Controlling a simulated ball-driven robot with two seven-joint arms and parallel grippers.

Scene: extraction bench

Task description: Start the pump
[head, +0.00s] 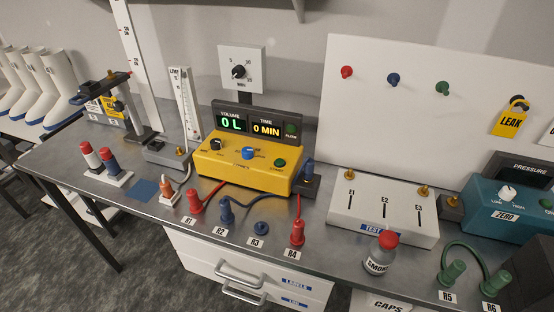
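The yellow pump box (235,174) stands on the bench in the middle of the head view. Its front carries a black knob (216,144), a blue knob (249,153) and a green button (280,163), with labels too small to read. The dark display unit (255,110) behind it reads VOLUME 0 L and TIME 0 MIN. Its FLOW lamp (291,130) looks dark green. A red hose and a blue hose run near the pump's front. Neither of my grippers shows in this view.
Red and blue fittings stand along the front edge at R1 (195,201), R2 (227,212) and R4 (297,233). A white test block (380,210), a smoke bottle (380,256) and a teal pressure box (510,208) stand right. A clamp stand and tube holder stand left.

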